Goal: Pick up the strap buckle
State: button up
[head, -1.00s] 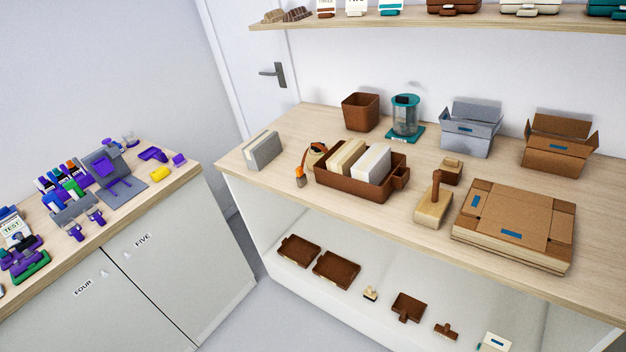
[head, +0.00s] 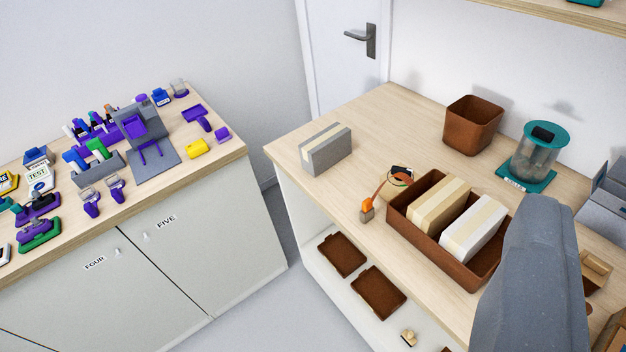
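What looks like the strap buckle (head: 367,209) is a small orange and grey piece at the end of a brown strap. It lies on the wooden bench, left of the brown tray (head: 407,222) and close to it. The strap runs up to a small round coil (head: 398,178) with a dark top beside the tray's back left corner. A large grey part of my own arm fills the lower right of the view. My gripper's fingers do not show.
The tray holds a tan block (head: 440,204) and a white block (head: 473,232). A grey block (head: 325,150) stands at the bench's left end. A brown bin (head: 472,125) and a teal-lidded jar (head: 538,152) stand behind. Bare bench lies between grey block and buckle.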

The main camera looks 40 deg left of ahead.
aim_at(366, 213)
jog(key=u, duration=0.1)
jog(key=i, duration=1.05)
jog(key=z, duration=0.25)
